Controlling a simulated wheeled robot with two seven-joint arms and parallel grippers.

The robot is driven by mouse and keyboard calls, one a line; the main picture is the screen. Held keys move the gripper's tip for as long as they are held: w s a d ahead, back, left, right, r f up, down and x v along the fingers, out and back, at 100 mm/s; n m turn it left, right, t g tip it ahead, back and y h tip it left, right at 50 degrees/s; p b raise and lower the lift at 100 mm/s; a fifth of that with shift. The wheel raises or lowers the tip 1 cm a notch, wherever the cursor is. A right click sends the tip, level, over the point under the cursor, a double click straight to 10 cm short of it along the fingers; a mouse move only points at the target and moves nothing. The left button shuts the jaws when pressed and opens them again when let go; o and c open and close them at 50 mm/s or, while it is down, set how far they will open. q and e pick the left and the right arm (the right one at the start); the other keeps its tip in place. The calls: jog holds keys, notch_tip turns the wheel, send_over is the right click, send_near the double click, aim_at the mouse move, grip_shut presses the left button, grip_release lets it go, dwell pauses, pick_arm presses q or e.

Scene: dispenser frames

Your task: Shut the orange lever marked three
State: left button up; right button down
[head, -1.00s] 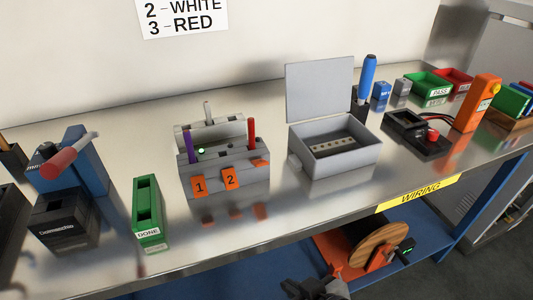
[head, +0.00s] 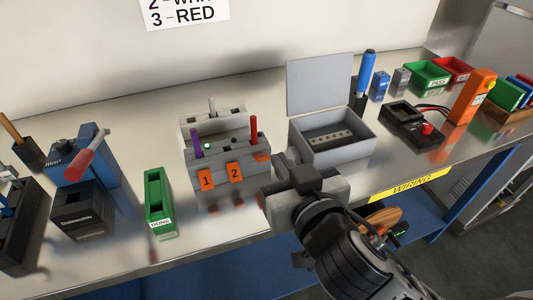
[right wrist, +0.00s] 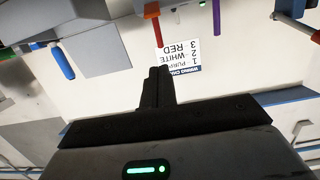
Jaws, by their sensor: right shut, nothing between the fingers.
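The grey terminal block (head: 228,160) stands on the bench in the head view. Orange levers one (head: 206,180) and two (head: 235,172) lie against its front, their numbers facing out. The third orange lever (head: 261,156), at the right end, sits higher and sticks out; its number is not readable. A purple wire (head: 196,143) and a red wire (head: 253,138) stand in the block, with a pale one (head: 211,104) behind. My right gripper (head: 283,160) is shut and empty, just right of the third lever. Its closed fingers (right wrist: 157,86) show in the right wrist view. My left gripper is out of view.
An open grey box (head: 335,150) stands close behind and right of my right gripper. A green DONE holder (head: 160,200) is left of the block. A black device with a red knob (head: 410,125) is further right. Bare bench lies before the block.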

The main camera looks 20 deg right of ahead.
jog(key=b, duration=0.8)
send_over(266, 157)
jog(key=shift+s+a+f, duration=0.1)
jog(key=shift+a+f, duration=0.1)
jog(key=shift+f, duration=0.7)
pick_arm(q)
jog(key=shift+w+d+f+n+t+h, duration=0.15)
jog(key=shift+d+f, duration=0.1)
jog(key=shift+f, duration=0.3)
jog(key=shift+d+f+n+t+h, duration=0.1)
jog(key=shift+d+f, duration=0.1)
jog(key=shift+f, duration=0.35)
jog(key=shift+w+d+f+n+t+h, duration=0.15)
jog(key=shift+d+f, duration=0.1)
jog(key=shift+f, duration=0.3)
pick_arm(e)
jog(key=shift+s+f, duration=0.25)
jog(key=shift+f, duration=0.35)
jog(key=shift+s+f, duration=0.25)
jog(key=shift+f, duration=0.4)
jog(key=shift+s+f, duration=0.25)
jog(key=shift+f, duration=0.35)
pick_arm(q)
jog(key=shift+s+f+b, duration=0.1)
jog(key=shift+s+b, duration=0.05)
jog(key=shift+b, duration=0.15)
